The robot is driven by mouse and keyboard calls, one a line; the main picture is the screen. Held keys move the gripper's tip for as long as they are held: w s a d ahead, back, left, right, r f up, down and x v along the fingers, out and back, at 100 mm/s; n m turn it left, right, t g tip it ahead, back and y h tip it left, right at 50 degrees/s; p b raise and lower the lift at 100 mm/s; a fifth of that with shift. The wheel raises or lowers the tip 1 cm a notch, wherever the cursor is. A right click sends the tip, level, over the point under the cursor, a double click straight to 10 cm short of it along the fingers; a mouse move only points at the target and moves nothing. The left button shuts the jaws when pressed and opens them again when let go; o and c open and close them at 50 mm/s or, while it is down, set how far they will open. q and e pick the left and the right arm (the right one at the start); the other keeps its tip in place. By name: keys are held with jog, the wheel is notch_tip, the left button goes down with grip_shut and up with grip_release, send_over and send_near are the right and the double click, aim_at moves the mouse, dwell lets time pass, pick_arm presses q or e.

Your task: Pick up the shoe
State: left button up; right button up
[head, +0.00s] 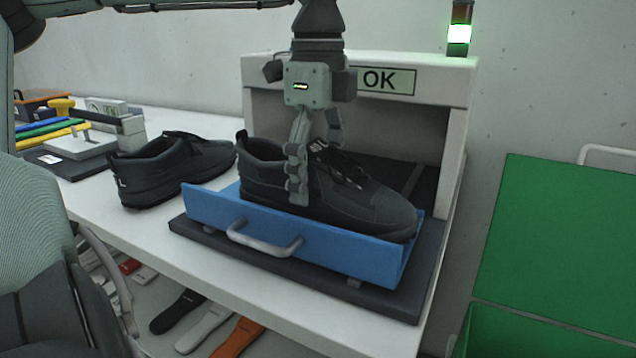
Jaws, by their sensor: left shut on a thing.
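A dark grey shoe (375,207) sits in a blue tray (215,211) with a grey handle, its toe to the right. My left gripper (300,190) comes down from above and is shut on this shoe, with its near finger against the shoe's near side. The far finger is mostly hidden behind the shoe. A second dark shoe (165,172) stands on the white table to the left of the tray, with no gripper on it. My right gripper is not in view.
The tray rests on a dark base (400,303) before a white box-like station (457,130) with an OK sign (385,81). A green-lit lamp (459,33) stands above it. A clamp device (100,140) is at the left, and a green bin (560,240) at the right.

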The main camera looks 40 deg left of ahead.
aim_at(315, 144)
pick_arm(q)
jog(key=r, duration=0.4)
jog(key=shift+s+a+r, duration=0.1)
jog(key=shift+a+r, duration=0.1)
jog(key=shift+a, duration=0.05)
jog(key=s+a+r+b, duration=0.1)
jog(key=s+a+r, duration=0.5)
jog(key=a, duration=0.3)
jog(key=shift+a+r, duration=0.2)
jog(key=shift+r, duration=0.05)
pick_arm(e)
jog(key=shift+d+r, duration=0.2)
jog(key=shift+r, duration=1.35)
pick_arm(q)
jog(key=shift+s, duration=0.2)
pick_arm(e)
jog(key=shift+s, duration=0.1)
